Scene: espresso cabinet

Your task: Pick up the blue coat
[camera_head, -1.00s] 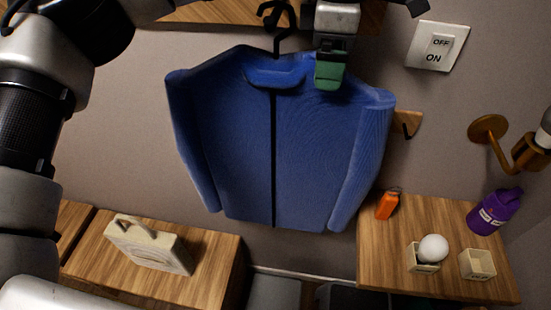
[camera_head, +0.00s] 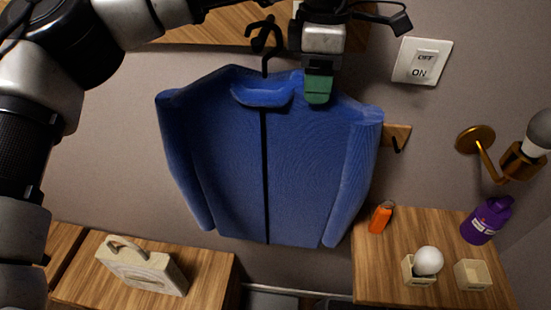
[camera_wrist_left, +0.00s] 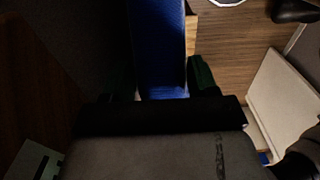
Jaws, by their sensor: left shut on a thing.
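The blue coat (camera_head: 225,160) hangs upright against the wall in the middle of the head view, with a dark zip line down its front. A dark hook (camera_head: 264,40) shows just above its collar. My left gripper (camera_head: 318,93) reaches in from above, with its green fingertips at the coat's upper edge, right of the collar. It is shut on the coat. In the left wrist view the blue cloth (camera_wrist_left: 158,45) lies between the green fingers. My right gripper is not in view.
A wooden surface on the right holds an orange item (camera_head: 380,218), a white ball in a small box (camera_head: 421,272), an empty box (camera_head: 473,275) and a purple bottle (camera_head: 486,221). A wall lamp (camera_head: 478,142) and light switch (camera_head: 422,62) are at right.

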